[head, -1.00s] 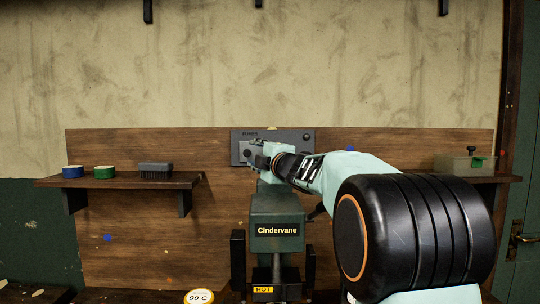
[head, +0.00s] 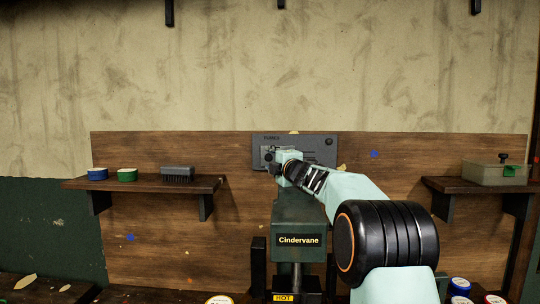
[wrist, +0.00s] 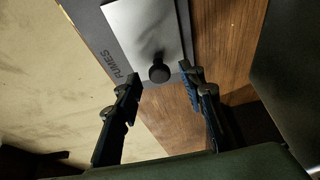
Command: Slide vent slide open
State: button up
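The vent is a dark grey panel labelled FUMES (head: 315,143) on the wooden backboard. In the wrist view, its bright metal slide plate (wrist: 148,35) carries a round black knob (wrist: 159,74). My gripper (head: 272,158) is at the left part of the panel in the head view and hides part of the slide. In the wrist view, my gripper (wrist: 160,79) is open, with one finger on each side of the knob. Gaps show between the knob and both fingers. I cannot tell how deep the knob sits between them.
A grey-green machine labelled Cindervane (head: 298,215) stands below my arm, with a HOT label. The right shelf (head: 470,188) holds a box (head: 492,173). The backboard around the panel is mostly clear.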

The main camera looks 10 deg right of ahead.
jog(key=shift+w+a, duration=0.15)
jog(key=shift+w, duration=0.6)
jog(key=shift+c, duration=0.7)
grip_shut()
